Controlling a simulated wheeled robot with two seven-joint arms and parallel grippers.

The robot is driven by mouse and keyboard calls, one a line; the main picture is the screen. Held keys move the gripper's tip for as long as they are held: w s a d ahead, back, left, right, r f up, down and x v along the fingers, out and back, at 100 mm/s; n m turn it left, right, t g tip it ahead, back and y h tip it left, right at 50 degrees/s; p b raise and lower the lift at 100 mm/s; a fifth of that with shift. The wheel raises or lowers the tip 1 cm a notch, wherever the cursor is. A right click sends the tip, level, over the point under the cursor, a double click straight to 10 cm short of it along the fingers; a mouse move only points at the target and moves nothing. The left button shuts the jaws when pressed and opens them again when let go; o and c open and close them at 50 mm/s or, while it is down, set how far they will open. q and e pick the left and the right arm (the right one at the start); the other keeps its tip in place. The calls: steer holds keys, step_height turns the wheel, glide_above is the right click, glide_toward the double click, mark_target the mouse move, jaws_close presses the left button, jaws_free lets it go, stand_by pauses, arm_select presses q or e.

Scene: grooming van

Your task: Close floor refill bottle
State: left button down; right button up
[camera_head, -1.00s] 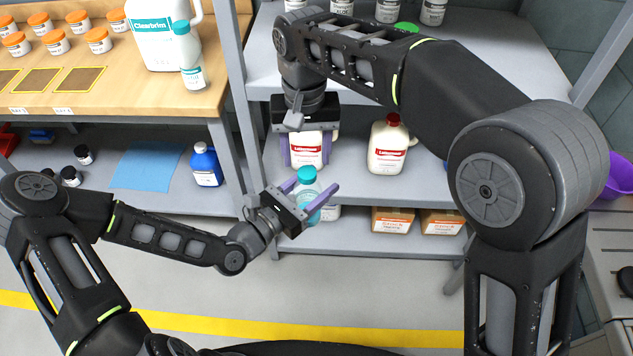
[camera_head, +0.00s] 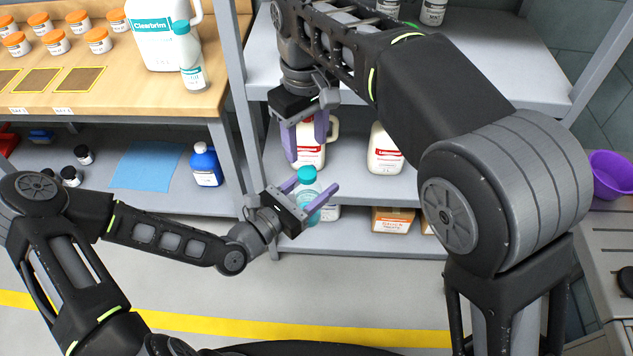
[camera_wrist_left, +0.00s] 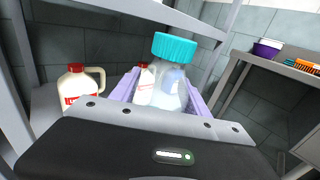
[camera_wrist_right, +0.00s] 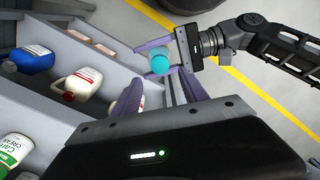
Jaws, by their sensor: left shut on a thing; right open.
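A clear bottle with a teal cap (camera_head: 307,174) is held upright in my left gripper (camera_head: 318,196), in front of the shelf unit. The cap sits on the bottle's top; I cannot tell how tight it is. In the left wrist view the bottle (camera_wrist_left: 168,88) stands between the purple fingers. My right gripper (camera_head: 307,148) is open and empty, above and slightly behind the cap in the head view. In the right wrist view the teal cap (camera_wrist_right: 158,65) shows beyond my open fingers (camera_wrist_right: 160,95), apart from them.
White jugs with red labels (camera_head: 384,150) stand on the middle shelf behind the grippers. Cardboard boxes (camera_head: 392,219) sit on the lowest shelf. A blue bottle (camera_head: 206,166) is under the wooden bench at left. The floor in front is clear.

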mark_target(307, 172)
steer(key=shift+f, duration=0.15)
steer(key=shift+f, duration=3.85)
jaws_close()
steer(key=shift+o, duration=0.7)
jaws_free()
steer(key=shift+r, duration=0.1)
step_height(307, 172, up, 7)
steer(key=shift+r, duration=0.2)
